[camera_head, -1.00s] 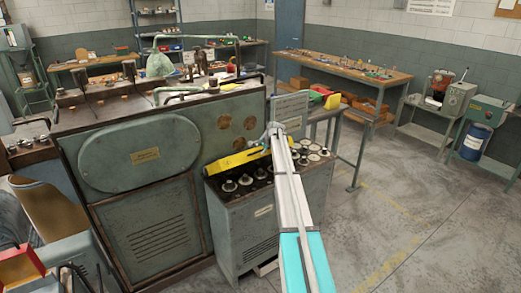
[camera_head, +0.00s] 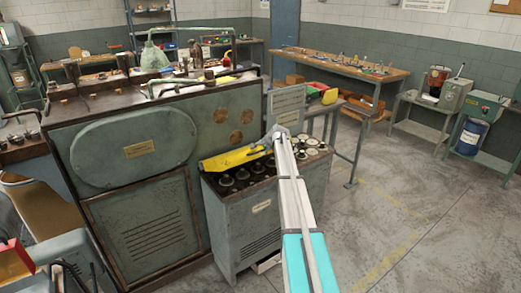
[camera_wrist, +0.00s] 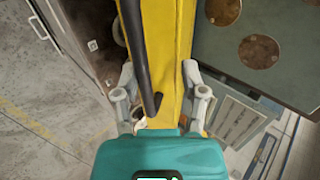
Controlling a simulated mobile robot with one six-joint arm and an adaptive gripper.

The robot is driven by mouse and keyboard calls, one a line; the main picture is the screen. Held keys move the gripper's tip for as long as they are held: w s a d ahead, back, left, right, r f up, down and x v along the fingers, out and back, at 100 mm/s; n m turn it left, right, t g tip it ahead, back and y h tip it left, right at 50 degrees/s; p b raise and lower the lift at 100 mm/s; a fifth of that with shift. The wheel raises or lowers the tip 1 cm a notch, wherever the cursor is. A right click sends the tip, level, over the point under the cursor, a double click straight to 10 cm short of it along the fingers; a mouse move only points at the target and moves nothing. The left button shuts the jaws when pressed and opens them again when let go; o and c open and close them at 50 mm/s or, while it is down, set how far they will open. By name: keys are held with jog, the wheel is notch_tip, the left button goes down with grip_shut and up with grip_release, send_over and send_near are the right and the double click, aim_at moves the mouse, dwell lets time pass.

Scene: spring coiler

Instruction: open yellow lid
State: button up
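The yellow lid (camera_head: 236,159) is a long bar-like piece slanting over the top of a grey-green cabinet, with its right end at my gripper (camera_head: 277,134). In the wrist view the lid (camera_wrist: 170,40) runs up from between the fingers of my gripper (camera_wrist: 160,80). One grey finger is on each side of it, and they are spread apart. A black bar (camera_wrist: 137,50) lies along the lid, its end between the fingers. I cannot tell if the fingers touch the lid.
The cabinet (camera_head: 262,225) has several dark round fittings (camera_head: 227,180) and pale discs (camera_head: 305,150) on top. A large green machine (camera_head: 140,150) stands directly behind and left. A workbench (camera_head: 340,65) is at the back right. The floor (camera_head: 420,220) at right is clear.

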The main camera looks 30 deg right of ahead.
jog(key=shift+s+d, duration=0.1)
jog(key=shift+d, duration=0.25)
jog(key=shift+a+r, duration=0.2)
jog(key=shift+a, duration=0.2)
jog(key=shift+s+r+p, duration=0.15)
jog(key=shift+s+p, duration=0.05)
jog(key=shift+p, duration=0.15)
jog(key=p+v, duration=1)
jog(key=v, duration=0.5)
jog(key=shift+s+d+f, duration=0.15)
jog(key=shift+s+f, duration=0.15)
dwell(0.7)
dwell(0.7)
